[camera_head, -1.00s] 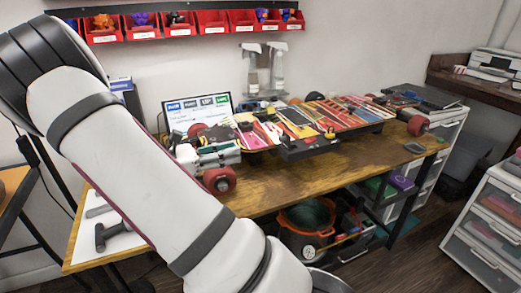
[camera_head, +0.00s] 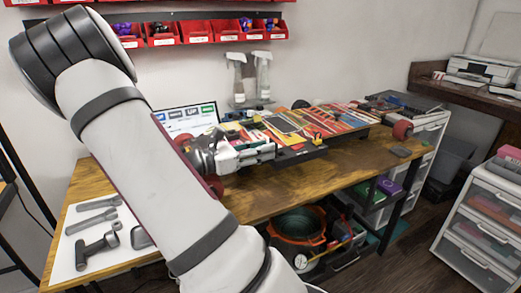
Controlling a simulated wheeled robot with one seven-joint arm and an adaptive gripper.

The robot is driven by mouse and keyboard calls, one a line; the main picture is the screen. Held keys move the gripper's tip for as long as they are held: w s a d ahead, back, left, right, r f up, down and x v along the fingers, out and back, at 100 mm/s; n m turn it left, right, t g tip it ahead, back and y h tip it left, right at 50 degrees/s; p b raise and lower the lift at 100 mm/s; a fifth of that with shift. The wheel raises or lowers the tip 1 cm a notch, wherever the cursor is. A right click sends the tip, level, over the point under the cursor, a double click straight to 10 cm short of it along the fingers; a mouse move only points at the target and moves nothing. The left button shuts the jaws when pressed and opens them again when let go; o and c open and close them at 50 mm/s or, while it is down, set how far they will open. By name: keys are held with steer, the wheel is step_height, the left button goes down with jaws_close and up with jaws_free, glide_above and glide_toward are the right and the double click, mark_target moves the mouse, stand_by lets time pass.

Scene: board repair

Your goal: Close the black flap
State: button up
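A black, flat-topped piece (camera_head: 302,155) sticks out at the front edge of the colourful board (camera_head: 340,121) on the wooden workbench; it looks like the black flap, but I cannot be sure. My gripper (camera_head: 272,152) is at the left of this piece, pointing right, with its fingertips close to it. I cannot tell whether they touch. The fingers are small in view, and their opening is unclear. My arm hides the left part of the bench and part of the board's left end.
A screen (camera_head: 187,117) and spray bottles (camera_head: 240,78) stand behind the board. Tools lie on a white sheet (camera_head: 75,240) at the left. The bench front (camera_head: 300,185) is clear. A drawer unit (camera_head: 487,215) stands right.

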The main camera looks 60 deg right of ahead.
jaws_close()
steer(key=shift+r+p, duration=0.1)
steer(key=shift+p, duration=0.25)
